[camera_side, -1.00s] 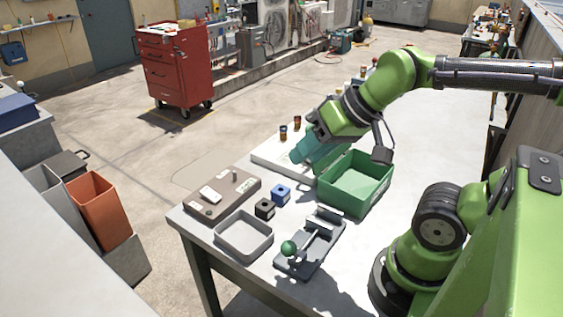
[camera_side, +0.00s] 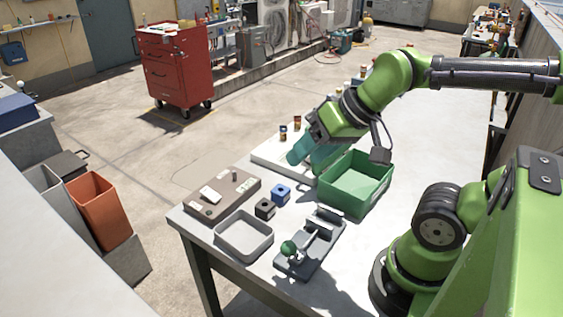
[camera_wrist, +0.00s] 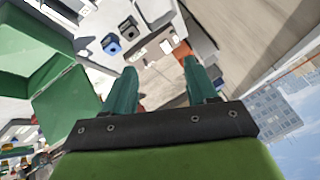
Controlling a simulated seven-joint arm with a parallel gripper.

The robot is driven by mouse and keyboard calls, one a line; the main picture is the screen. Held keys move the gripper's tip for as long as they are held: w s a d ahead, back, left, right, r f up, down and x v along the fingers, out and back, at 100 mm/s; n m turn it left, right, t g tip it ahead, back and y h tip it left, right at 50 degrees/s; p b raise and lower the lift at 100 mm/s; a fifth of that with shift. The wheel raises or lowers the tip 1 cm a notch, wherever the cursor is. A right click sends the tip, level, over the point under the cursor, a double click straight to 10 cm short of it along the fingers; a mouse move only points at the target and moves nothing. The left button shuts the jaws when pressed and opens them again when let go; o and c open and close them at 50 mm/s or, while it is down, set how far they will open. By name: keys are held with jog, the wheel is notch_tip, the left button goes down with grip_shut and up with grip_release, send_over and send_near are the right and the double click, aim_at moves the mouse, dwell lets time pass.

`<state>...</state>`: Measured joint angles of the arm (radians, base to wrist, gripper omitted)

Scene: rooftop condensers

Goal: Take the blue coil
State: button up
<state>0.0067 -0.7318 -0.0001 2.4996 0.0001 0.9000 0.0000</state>
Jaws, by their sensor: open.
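The blue coil (camera_side: 281,194) is a small blue block with a dark hole in its top. It stands on the white table beside a similar black coil (camera_side: 265,208). In the wrist view the blue coil (camera_wrist: 111,44) is at upper left, next to the black coil (camera_wrist: 128,29). My gripper (camera_side: 298,158) has teal fingers and is above the table, up and to the right of the blue coil in the side view. In the wrist view the two fingers (camera_wrist: 158,75) are apart with nothing between them.
A green open bin (camera_side: 356,183) stands right of the blue coil. A brown box (camera_side: 222,194) and a grey tray (camera_side: 244,236) are to its left. A grey fixture with a green ball knob (camera_side: 288,248) is in front. Small bottles (camera_side: 283,132) stand behind.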

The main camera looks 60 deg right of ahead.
jog(key=w+d+f+g+h, duration=0.1)
jog(key=w+d+f+g, duration=0.25)
jog(key=w, duration=0.35)
jog(key=n+g+h, duration=0.1)
jog(key=n+g, duration=0.3)
send_over(281, 190)
jog(key=a, duration=0.1)
notch_tip(281, 190, down, 4)
jog(key=shift+t, duration=0.25)
jog(key=f, duration=1)
jog(key=shift+s+f, duration=0.3)
jog(key=shift+f, duration=0.05)
jog(key=shift+d+f, duration=0.1)
jog(key=shift+f, duration=2.7)
jog(key=c, duration=0.9)
